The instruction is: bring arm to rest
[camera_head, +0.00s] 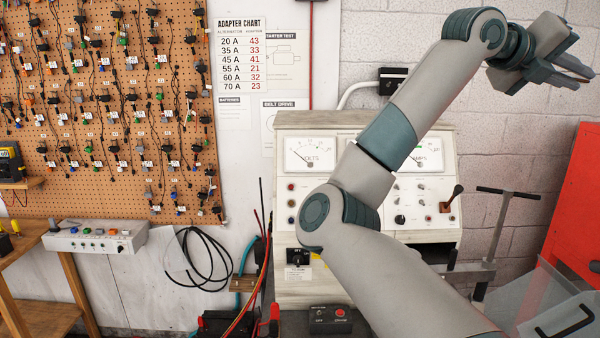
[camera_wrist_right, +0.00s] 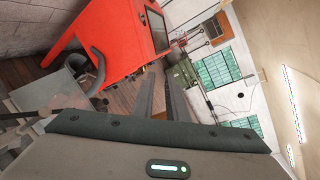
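My right arm (camera_head: 435,75) rises from the bottom of the head view, bends at the elbow and reaches up to the upper right. My right gripper (camera_head: 585,75) is raised in front of the block wall, near the right edge. In the right wrist view its two fingers (camera_wrist_right: 162,98) stand apart with nothing between them. My left arm and gripper are not in view.
A test bench (camera_head: 305,255) with dial meters stands behind my arm. A red cabinet (camera_head: 575,210) is at the right, beside a T-handled stand (camera_head: 497,230). A pegboard (camera_head: 110,60) with adapter leads hangs at left, above a wooden bench (camera_head: 35,235).

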